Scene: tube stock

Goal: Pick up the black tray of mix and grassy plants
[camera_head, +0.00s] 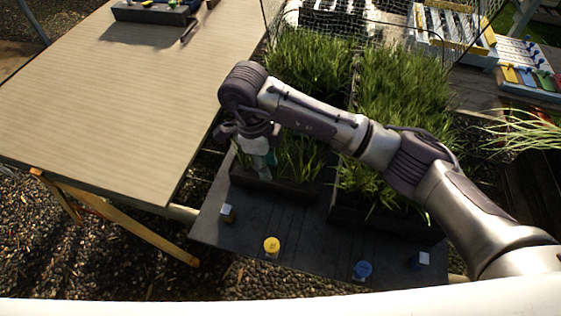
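A black tray (276,190) with short, mixed grassy plants (297,157) sits on a dark low table. My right arm reaches in from the right, across the plants. Its gripper (262,165) points down at the left end of this tray, over or at its rim. The fingers are small and dark against the plants, so I cannot tell whether they are open or touch the tray. A larger black tray (385,224) of tall grass stands to the right, partly behind my arm. My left gripper is not in view.
A wooden table (130,95) fills the left, mostly bare, with a dark box (150,13) at its far edge. The dark low table (310,233) holds a yellow-capped item (271,245) and a blue-capped item (362,270) in front. More tall grass (308,62) and wire mesh stand behind.

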